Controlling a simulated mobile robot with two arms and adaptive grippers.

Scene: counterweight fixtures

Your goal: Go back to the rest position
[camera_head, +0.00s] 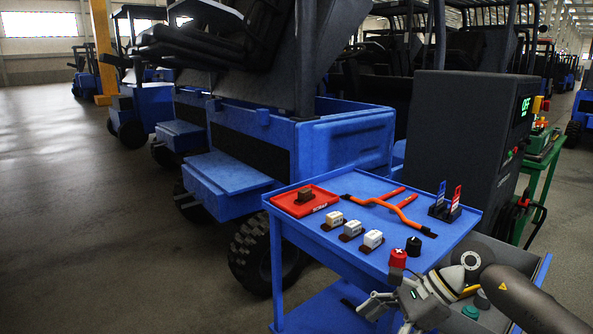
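My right gripper (382,290) is at the bottom of the head view, on an arm that comes in from the lower right. It is beside the front right corner of the blue cart (345,254). Its fingers look spread, with nothing seen between them. A red cap (398,258) and a black cap (413,246) stand on the cart top close to the gripper; whether a finger touches the red cap cannot be told. My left gripper is not in view.
A dark cabinet (460,130) stands behind right. Blue vehicles (340,140) stand behind. Floor at left (80,220) is clear.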

